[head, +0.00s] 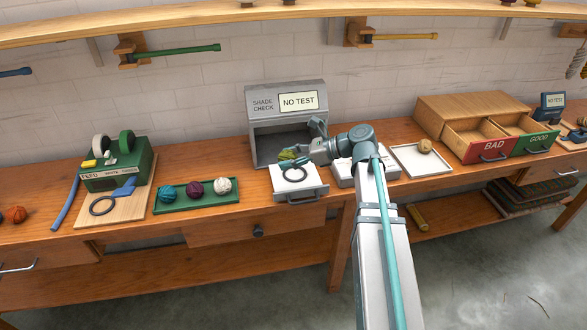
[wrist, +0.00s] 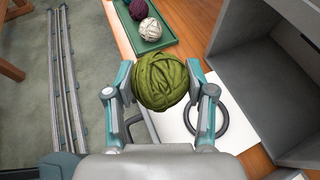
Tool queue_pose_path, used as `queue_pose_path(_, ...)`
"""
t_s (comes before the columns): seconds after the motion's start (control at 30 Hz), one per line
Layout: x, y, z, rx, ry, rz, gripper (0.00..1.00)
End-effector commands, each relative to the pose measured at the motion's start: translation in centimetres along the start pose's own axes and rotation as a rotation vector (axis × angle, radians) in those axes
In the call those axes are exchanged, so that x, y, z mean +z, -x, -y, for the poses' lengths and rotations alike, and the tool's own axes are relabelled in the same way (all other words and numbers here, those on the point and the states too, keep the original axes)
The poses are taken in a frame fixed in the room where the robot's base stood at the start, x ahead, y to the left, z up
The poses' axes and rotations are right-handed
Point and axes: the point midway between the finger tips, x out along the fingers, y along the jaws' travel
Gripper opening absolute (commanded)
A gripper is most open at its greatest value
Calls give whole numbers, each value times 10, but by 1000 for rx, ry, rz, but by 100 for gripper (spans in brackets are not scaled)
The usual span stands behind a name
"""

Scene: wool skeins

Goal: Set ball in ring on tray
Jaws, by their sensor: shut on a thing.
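A green ball of wool (head: 288,155) is held in my gripper (head: 297,157), above the pull-out tray. In the wrist view the ball (wrist: 160,76) sits between both fingers of my gripper (wrist: 160,88). The white tray (head: 311,188) sticks out at the front of the grey shade check box. A dark ring (head: 284,174) lies flat on it. In the wrist view the ring (wrist: 225,122) shows to the lower right of the ball, apart from it, and looks empty. The ball hides part of the tray (wrist: 172,128) there.
The shade check box (head: 256,125) reads NO TEST and its opening faces the tray. A green tray (head: 170,208) with teal, purple and white balls is at left. A white tray (head: 421,165) with a tan ball is at right, before the BAD and GOOD drawers (head: 489,149).

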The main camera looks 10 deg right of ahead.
Motion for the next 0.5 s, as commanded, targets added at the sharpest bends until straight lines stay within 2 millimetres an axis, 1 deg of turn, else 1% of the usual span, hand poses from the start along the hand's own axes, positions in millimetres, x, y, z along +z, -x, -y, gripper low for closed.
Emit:
queue_pose_path(0.03,-5,-1,17,0,-3,0,15)
queue_pose_path(0.13,-14,-4,40,0,-2,0,15)
queue_pose_path(0.2,-28,-8,47,0,-4,0,15)
queue_pose_path(0.3,-43,-14,59,-1,-3,0,15)
queue_pose_path(0.4,-53,-17,67,0,-2,1,15)
queue_pose_path(0.5,-58,-19,71,-1,-1,1,15)
